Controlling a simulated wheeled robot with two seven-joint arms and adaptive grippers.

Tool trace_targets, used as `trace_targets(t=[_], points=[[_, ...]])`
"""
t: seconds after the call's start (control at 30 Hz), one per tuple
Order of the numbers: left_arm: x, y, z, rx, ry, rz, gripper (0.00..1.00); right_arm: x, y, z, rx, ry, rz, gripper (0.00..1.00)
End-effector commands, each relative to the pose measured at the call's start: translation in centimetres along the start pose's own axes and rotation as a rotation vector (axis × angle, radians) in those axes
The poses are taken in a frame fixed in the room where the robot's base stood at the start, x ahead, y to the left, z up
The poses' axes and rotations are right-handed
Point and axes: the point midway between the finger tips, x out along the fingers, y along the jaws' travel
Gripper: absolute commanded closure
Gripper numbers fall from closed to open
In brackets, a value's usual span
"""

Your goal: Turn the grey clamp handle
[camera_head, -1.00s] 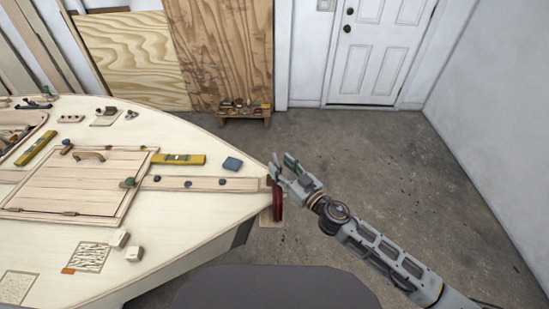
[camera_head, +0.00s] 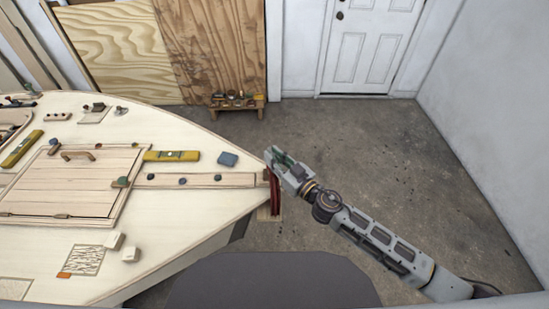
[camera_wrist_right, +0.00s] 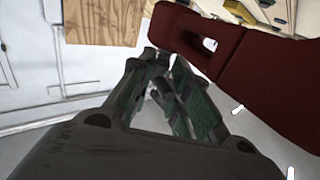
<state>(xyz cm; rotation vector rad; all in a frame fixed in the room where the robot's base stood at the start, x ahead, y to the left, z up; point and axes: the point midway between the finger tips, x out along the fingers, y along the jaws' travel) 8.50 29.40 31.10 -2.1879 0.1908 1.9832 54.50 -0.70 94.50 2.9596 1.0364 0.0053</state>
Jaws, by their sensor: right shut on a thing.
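A dark red clamp (camera_head: 275,200) hangs at the pointed bow of the plywood hull (camera_head: 210,205). In the right wrist view its red body (camera_wrist_right: 245,55), with a slot in it, fills the upper right. My right gripper (camera_head: 273,158) is at the bow tip, just above the clamp. In the wrist view my right gripper (camera_wrist_right: 163,68) has its green-padded fingers close together beside the red body. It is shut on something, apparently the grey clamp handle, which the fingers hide. My left gripper is not in view.
A low bench (camera_head: 237,103) with small items stands by the plywood sheets. The floor (camera_head: 350,150) right of the bow is clear.

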Motion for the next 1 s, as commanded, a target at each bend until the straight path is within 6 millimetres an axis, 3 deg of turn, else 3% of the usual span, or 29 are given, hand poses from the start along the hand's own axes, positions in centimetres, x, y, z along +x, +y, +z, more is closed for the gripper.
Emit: trace_targets(t=[0.57,1.0], points=[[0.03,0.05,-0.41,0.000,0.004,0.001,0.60,-0.04,-0.03,0.26,0.002,-0.005,-0.015,1.00],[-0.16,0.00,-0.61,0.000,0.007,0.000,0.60,-0.02,0.15,0.38,-0.001,-0.009,-0.147,1.00]])
